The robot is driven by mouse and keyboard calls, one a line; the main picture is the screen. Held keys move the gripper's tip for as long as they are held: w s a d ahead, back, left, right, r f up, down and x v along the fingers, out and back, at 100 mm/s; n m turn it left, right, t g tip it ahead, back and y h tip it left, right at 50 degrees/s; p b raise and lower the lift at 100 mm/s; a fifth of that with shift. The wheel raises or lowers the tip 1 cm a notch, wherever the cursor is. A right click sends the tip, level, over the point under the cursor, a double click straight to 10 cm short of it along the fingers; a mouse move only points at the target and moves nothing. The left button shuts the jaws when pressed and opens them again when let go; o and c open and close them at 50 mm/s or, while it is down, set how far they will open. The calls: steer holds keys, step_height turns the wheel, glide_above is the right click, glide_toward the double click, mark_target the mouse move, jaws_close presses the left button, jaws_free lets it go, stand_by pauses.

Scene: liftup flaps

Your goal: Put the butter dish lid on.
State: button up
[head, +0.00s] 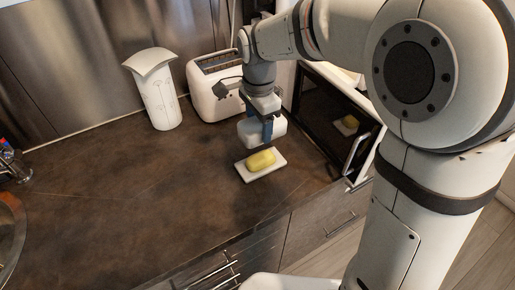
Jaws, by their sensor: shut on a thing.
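The butter dish base (249,177) is a small white rectangular tray on the brown counter. A yellow block of butter (262,160) lies on it. My gripper (268,133) is shut on the white butter dish lid (248,131). The lid is held above the butter and looks apart from it. The gripper's blue fingers hide part of the lid. The exact gap between lid and dish cannot be told from this one view.
A white toaster (208,97) stands behind the dish, with a white vase-like container (159,100) to its left. A dark-fronted microwave (328,120) is close on the right.

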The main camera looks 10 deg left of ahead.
mark_target(258, 158)
step_height(258, 158, down, 8)
steer(key=shift+a+f, duration=0.1)
steer(key=shift+s, duration=0.1)
stand_by(0.3)
steer(key=shift+f, duration=0.45)
steer(key=shift+f+b, duration=0.1)
steer(key=shift+b, duration=0.25)
steer(key=o, duration=1.1)
steer(key=shift+c, duration=0.2)
